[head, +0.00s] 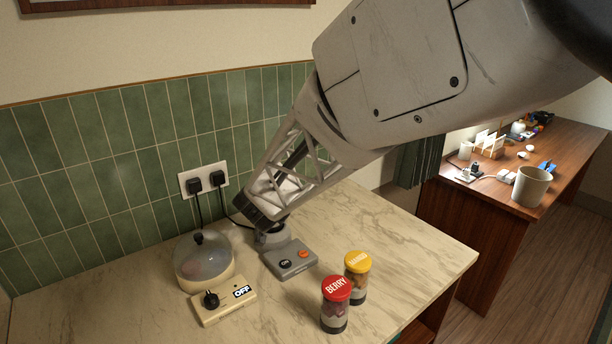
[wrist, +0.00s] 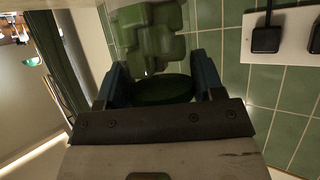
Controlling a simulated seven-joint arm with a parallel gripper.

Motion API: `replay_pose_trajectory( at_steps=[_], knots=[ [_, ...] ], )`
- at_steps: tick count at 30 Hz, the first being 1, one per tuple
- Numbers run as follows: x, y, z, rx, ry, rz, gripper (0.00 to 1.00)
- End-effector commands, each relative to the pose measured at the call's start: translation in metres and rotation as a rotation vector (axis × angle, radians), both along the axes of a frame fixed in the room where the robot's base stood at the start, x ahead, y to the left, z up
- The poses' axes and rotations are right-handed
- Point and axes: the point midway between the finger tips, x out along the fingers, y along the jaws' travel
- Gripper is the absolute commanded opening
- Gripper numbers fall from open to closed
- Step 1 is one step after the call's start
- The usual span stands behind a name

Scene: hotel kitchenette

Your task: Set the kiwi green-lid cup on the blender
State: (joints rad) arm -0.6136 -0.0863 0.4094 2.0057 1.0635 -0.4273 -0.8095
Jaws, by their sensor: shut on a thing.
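The kiwi cup (wrist: 150,42) is clear with green chunks inside. Its dark green lid (wrist: 163,90) sits between the blue fingers of my gripper (wrist: 162,80), which is shut on it. The cup cannot be made out in the head view, as my arm and gripper cover that spot. I cannot tell whether the cup touches the blender.
A red-lid BERRY cup (head: 335,305) and a yellow-lid cup (head: 357,275) stand right of the blender. A domed cream appliance (head: 225,305) marked "OFF" stands to its left. Two plugs fill the wall socket (head: 204,181). The marble counter (head: 400,235) is clear at right.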

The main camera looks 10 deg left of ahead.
Motion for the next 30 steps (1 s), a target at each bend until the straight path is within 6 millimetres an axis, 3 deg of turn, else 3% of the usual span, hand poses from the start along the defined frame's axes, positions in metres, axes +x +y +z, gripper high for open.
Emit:
replay_pose_trajectory(
  at_steps=[15, 16, 17, 30],
  knots=[
    [0.0002, 0.0, -0.0067, 0.0, -0.001, 0.0, 0.28],
    [0.0003, 0.0, -0.0064, 0.0, -0.001, 0.0, 0.66],
    [0.0002, 0.0, -0.0065, 0.0, -0.001, 0.0, 0.71],
    [-0.0026, -0.0005, -0.0055, 0.0, 0.0, 0.0, 0.72]
  ],
)
